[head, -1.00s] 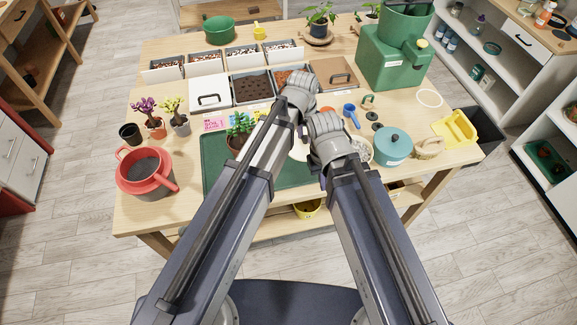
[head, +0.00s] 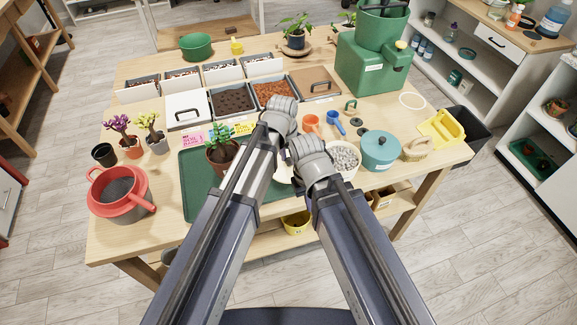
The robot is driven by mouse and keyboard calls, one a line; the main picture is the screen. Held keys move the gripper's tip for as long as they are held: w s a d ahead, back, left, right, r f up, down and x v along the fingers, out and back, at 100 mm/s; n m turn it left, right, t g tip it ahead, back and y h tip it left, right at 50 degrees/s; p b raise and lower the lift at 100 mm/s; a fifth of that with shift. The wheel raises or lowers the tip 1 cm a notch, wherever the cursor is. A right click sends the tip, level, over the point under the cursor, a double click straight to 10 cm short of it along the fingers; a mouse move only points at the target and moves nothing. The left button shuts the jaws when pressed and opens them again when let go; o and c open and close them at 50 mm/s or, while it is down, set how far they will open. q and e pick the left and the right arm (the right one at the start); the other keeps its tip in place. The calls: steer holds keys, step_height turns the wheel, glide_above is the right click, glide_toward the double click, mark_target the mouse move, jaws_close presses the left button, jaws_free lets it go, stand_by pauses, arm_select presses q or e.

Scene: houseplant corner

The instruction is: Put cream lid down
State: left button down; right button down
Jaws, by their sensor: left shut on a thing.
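My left gripper (head: 279,116) is at the front edge of the bark bin, above the table. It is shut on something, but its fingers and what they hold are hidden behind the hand. My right gripper (head: 306,150) is lower and to the right, beside the pebble bowl; its fingers are hidden. A white lid with a dark handle (head: 187,112) covers the left front bin. A tan lid with a dark handle (head: 316,84) covers the right front bin. A pale, round-edged piece (head: 283,172) shows between my arms, mostly hidden; I cannot tell whether it is a lid.
A soil bin (head: 232,101) and a bark bin (head: 273,94) stand open between the lidded bins. A potted plant (head: 220,152) stands on the green mat (head: 196,190). To the right are the pebble bowl (head: 344,160), orange scoop (head: 311,122), blue scoop (head: 336,124) and teal pot (head: 380,149).

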mark_target(288, 160)
arm_select(q)
steer(key=shift+f+b, duration=1.45)
steer(key=shift+f, duration=0.3)
steer(key=shift+f, duration=0.1)
steer(key=c, duration=0.7)
jaws_free()
steer(key=shift+o, duration=0.2)
step_height(288, 160, up, 12)
steer(key=s+p, duration=0.1)
steer(key=p, duration=1.1)
steer(key=shift+s+a, duration=0.3)
steer(key=shift+a, duration=0.1)
